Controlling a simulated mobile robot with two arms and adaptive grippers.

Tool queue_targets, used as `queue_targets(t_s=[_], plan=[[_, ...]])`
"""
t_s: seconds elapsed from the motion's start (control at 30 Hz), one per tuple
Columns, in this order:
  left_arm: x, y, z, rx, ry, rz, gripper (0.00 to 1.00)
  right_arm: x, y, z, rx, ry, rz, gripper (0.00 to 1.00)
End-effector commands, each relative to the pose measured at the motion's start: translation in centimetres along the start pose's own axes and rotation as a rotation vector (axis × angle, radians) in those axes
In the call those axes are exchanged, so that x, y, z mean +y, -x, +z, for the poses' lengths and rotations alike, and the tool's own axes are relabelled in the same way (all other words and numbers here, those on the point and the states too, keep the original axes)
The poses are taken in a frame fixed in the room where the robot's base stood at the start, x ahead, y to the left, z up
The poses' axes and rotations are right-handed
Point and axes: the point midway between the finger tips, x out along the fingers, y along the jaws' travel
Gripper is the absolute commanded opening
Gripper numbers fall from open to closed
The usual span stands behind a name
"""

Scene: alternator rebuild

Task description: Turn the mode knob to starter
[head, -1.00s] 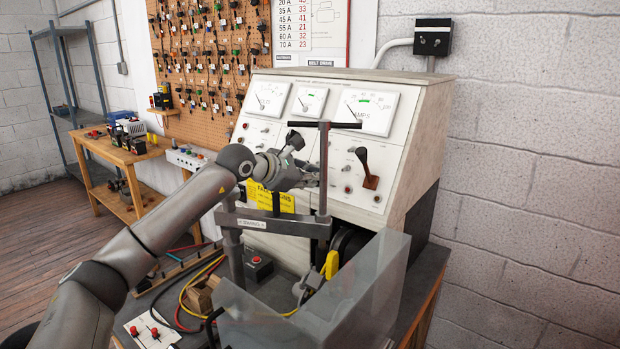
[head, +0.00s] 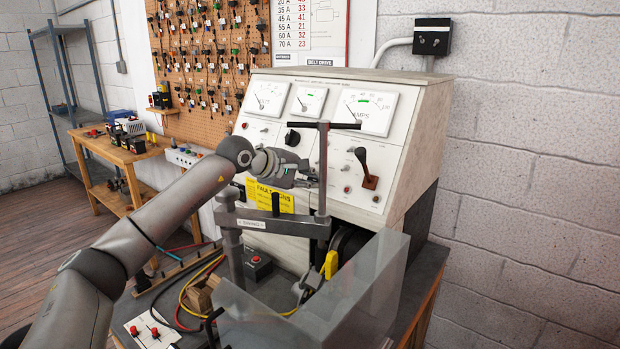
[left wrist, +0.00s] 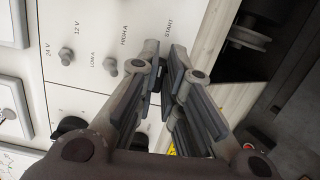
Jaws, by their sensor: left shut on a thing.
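The mode knob (left wrist: 156,80) is a small dark part on the white tester panel, mostly hidden between my fingers in the left wrist view; its pointing direction cannot be made out. My left gripper (left wrist: 163,55) is shut on it. A START label (left wrist: 168,30) is printed just beyond the fingertips. In the head view my left gripper (head: 310,178) is at the panel's lower middle, partly behind the dark upright frame. Another black knob (head: 292,137) is above and left of it, and also shows in the left wrist view (left wrist: 70,126). My right gripper is not in view.
A dark T-shaped handle (head: 324,125) on a frame stands in front of the panel. A black lever (head: 362,160) is to the right. A clear guard (head: 365,300) and coloured cables (head: 190,290) are below. Small toggles (left wrist: 110,67) are close to the fingers.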

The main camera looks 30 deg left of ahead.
Motion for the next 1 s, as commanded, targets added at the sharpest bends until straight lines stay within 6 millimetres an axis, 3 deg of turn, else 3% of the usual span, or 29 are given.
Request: queue_targets(t_s=[0.7,0.73,0.87,1.0], plan=[[-0.15,-0.02,-0.05,0.001,-0.076,-0.013,0.0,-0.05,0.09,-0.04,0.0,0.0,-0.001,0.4],[-0.15,-0.02,-0.05,0.001,-0.076,-0.013,0.11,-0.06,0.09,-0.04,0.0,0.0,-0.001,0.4],[-0.13,-0.01,-0.04,0.001,-0.076,-0.012,0.28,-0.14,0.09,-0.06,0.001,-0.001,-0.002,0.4],[-0.11,-0.01,-0.03,0.001,-0.075,-0.012,0.3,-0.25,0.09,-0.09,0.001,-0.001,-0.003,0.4]])
